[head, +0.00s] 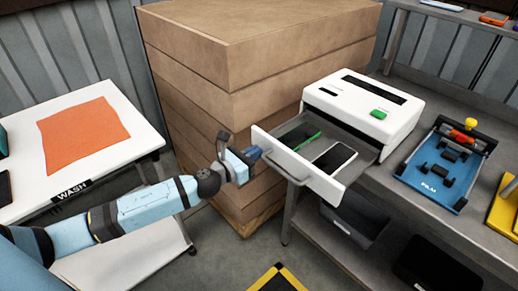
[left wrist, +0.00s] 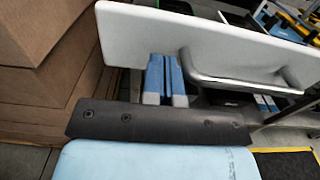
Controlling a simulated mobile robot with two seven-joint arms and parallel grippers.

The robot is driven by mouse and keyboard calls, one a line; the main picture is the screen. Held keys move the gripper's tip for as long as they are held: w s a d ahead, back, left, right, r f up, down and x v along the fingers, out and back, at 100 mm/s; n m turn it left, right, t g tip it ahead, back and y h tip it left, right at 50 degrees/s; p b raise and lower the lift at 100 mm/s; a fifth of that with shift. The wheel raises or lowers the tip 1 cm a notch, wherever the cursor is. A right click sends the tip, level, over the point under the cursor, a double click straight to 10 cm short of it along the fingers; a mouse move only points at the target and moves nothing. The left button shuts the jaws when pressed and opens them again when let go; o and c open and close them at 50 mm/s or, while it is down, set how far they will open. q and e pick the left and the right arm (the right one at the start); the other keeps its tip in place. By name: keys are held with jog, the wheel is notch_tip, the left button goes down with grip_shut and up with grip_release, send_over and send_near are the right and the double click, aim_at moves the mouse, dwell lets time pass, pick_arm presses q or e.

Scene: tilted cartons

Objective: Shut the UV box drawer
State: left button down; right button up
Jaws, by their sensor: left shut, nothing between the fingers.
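The white UV box (head: 352,98) with a green button stands on the grey bench in the head view. Its drawer (head: 275,151) is pulled out toward my left arm. A dark phone (head: 334,157) and a green-edged dark device (head: 299,136) lie in the drawer. My left gripper (head: 252,154) is shut and empty at the left part of the drawer front. In the left wrist view, its blue fingers (left wrist: 165,80) point at the white drawer front (left wrist: 190,32), beside the grey bar handle (left wrist: 240,84). I cannot tell whether they touch the front. My right gripper is not in view.
A stack of brown cartons (head: 225,65) stands close behind my left gripper. A white table (head: 110,165) with an orange cloth (head: 82,134) is at left. A blue fixture (head: 432,172) sits right of the box. Dark bins (head: 355,215) are below the bench.

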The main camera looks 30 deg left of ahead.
pick_arm(q)
jog(key=shift+x, duration=0.85)
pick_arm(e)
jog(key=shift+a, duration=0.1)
pick_arm(q)
jog(key=shift+w, duration=0.1)
